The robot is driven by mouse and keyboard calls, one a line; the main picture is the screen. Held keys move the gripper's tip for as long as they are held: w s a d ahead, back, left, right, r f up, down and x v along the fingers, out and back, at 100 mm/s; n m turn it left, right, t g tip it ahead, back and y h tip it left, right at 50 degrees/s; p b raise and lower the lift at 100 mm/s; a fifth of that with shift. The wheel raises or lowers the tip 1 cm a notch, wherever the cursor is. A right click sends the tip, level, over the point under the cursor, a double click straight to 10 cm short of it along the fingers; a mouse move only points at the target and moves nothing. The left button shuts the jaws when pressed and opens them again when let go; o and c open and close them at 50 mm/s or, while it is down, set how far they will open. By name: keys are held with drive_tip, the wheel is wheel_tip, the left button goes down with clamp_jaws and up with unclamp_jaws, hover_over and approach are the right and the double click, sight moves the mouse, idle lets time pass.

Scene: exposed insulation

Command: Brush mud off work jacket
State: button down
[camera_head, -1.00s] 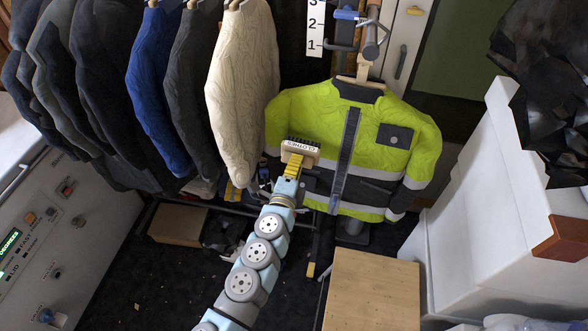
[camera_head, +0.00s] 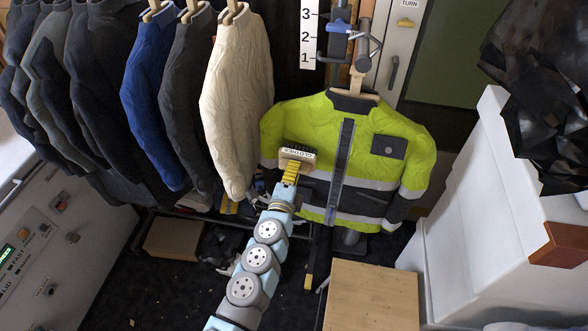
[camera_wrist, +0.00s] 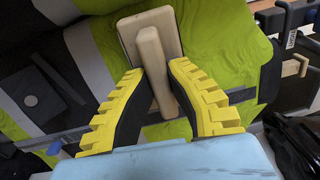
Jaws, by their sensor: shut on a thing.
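The work jacket (camera_head: 340,130) is bright yellow-green with dark panels and pale reflective bands. It hangs upright on a wooden hanger (camera_head: 355,88) in the head view, and fills much of the wrist view (camera_wrist: 210,40). My gripper (camera_head: 290,177) is shut on the handle of a wooden clothes brush (camera_head: 297,154), lettered "CLOTHES". The brush lies over the jacket's left chest side, bristles hidden in the wrist view (camera_wrist: 150,35); I cannot tell whether they touch the cloth. The yellow ridged fingers (camera_wrist: 160,105) flank the handle. No mud is clearly distinguishable.
Several garments hang at left, a cream sweater (camera_head: 237,100) closest to the jacket. A wooden box (camera_head: 372,297) stands below in front. A white cabinet (camera_head: 480,210) is at right, with black plastic (camera_head: 545,90) above. A control panel (camera_head: 50,230) is at lower left.

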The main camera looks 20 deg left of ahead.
sight(296, 155)
drive_tip(key=shift+w+a, duration=0.1)
drive_tip(key=shift+w, duration=0.8)
drive_tip(key=shift+r, duration=0.15)
drive_tip(key=shift+r+p, duration=1.7)
drive_tip(key=shift+r, duration=0.2)
drive_tip(key=shift+f, duration=0.15)
drive_tip(key=shift+f+b, duration=1.9)
drive_tip(key=shift+f, duration=0.15)
drive_tip(key=shift+r, duration=0.1)
